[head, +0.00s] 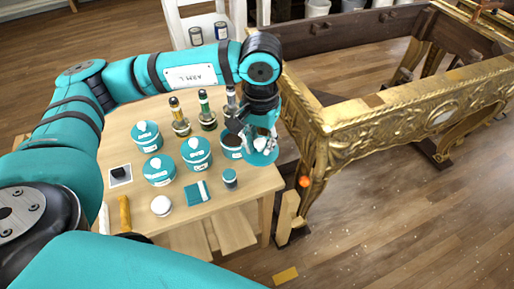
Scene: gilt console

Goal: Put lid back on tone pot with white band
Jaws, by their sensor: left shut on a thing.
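My left gripper (259,135) is at the right side of the wooden table. It is shut on a teal lid (262,155), which it holds tilted at or just past the table's right edge. An open pot with dark contents (231,147) stands just left of the gripper, partly hidden by it; whether it has a white band is hard to tell. Lidded teal pots with white markings stand left of it: one in the middle (197,154), one at front left (159,171), one at back left (146,137). My right gripper is not in view.
A small jar (230,180), a teal cloth (198,193), a white round item (161,206) and an orange-handled tool (125,213) lie in front. The gilt console (400,118) stands close on the right.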

